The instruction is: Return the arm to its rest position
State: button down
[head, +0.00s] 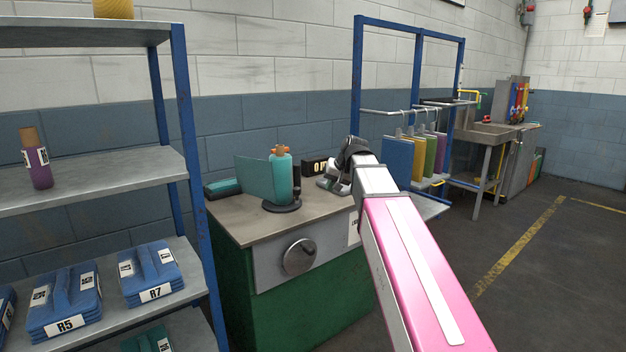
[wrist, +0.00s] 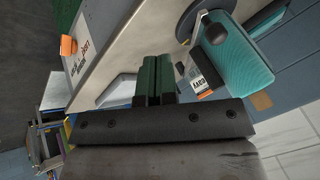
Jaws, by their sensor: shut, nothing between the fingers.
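My arm reaches out over the green workbench (head: 240,222). My gripper (head: 328,184) is at the far end of the arm, above the right part of the benchtop and partly hidden by my own wrist. In the wrist view my gripper (wrist: 157,82) shows its two dark green fingers side by side, closed together with nothing between them. A teal bottle (head: 281,178) with an orange top stands on a round black base to the left of my gripper, apart from it.
A teal panel (head: 253,178) stands by the bottle, and a black display (head: 314,167) is behind. A shelf rack (head: 185,120) with blue packs (head: 150,272) is at left. A blue frame (head: 358,75) with hanging coloured swatches (head: 398,158) is at right. The floor (head: 520,285) at right is clear.

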jog(key=s+d+f+g+h, duration=0.1)
jog(key=s+d+f, duration=0.2)
jog(key=s+f, duration=0.4)
jog(key=s+d+f+g+h, duration=0.2)
jog(key=s+f, duration=0.5)
jog(key=f, duration=1)
jog(key=s+d+f+g+h, duration=0.1)
jog(key=s+d+f, duration=0.4)
jog(key=s+f, duration=0.3)
notch_tip(320, 180, down, 4)
jog(key=shift+g+h, duration=0.3)
